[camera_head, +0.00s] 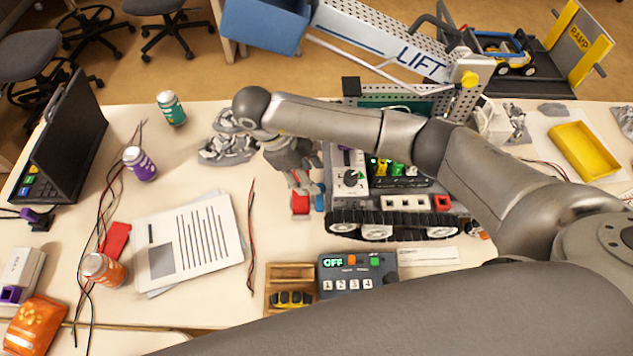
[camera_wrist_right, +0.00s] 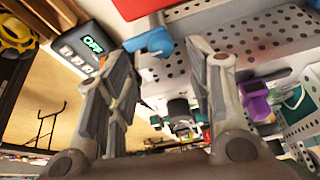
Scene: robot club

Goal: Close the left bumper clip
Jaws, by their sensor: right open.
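My right gripper (camera_head: 303,187) reaches in from the right, over the left end of the tracked robot (camera_head: 405,203). It is open and empty, pointing down. A small blue clip (camera_head: 320,198) sits at that end, close to the fingertips, beside a red bumper block (camera_head: 300,204). In the right wrist view the blue clip (camera_wrist_right: 150,42) lies just beyond the open fingers (camera_wrist_right: 165,65), nearer the left finger, below a red panel (camera_wrist_right: 150,7). I cannot tell if the clip touches a finger. My left gripper is not in view.
A control box (camera_head: 357,278) reading OFF and a wooden tray (camera_head: 267,283) stand in front of the robot. Papers (camera_head: 190,240) and thin cables (camera_head: 251,235) lie to the left. A lift arm (camera_head: 385,45) rises behind. The tabletop between papers and robot is mostly free.

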